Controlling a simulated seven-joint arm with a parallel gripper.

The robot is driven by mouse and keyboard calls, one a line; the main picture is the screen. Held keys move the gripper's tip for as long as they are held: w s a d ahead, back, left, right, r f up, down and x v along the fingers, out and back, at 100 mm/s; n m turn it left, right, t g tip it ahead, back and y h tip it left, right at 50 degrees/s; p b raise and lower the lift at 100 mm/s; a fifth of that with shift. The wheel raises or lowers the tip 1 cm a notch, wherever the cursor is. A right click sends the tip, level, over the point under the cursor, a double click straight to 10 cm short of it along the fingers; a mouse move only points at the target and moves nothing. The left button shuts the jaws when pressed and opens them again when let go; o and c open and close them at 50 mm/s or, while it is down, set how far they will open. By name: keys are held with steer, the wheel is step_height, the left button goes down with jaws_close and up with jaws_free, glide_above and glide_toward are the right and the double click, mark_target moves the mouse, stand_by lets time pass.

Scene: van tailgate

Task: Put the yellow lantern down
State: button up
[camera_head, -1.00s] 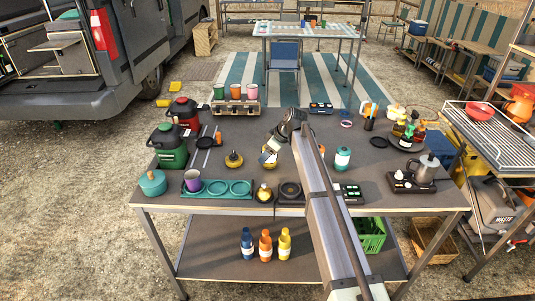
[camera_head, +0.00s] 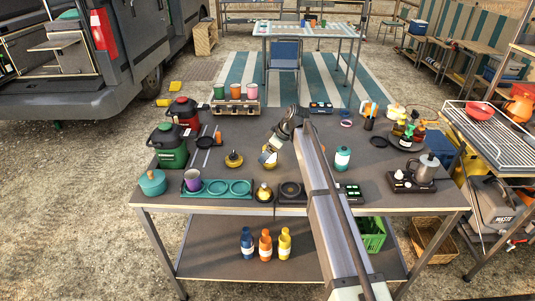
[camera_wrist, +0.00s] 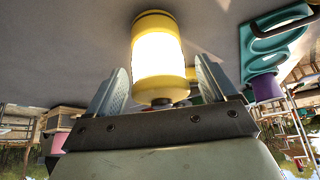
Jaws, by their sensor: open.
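The yellow lantern (camera_wrist: 157,55) has a bright white glowing body between yellow ends. In the wrist view, which looks upside down, it is between the two fingers of my gripper (camera_wrist: 162,82), with a gap on each side. The fingers are spread open and do not appear to grip it. In the head view my gripper (camera_head: 270,150) is low over the middle of the dark tabletop (camera_head: 310,147), and the lantern (camera_head: 268,159) is partly hidden by it. The lantern appears to stand on the table, but its base contact is not clear.
Left of the lantern is a small yellow-and-black item (camera_head: 234,160). In front are a teal tray (camera_head: 217,188) with a purple cup (camera_head: 192,180) and another yellow-and-black item (camera_head: 264,193). A teal bottle (camera_head: 342,158) stands to the right, beyond my arm.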

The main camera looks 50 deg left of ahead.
steer(key=v, duration=1)
steer(key=shift+r, duration=0.3)
steer(key=shift+w+d, duration=0.1)
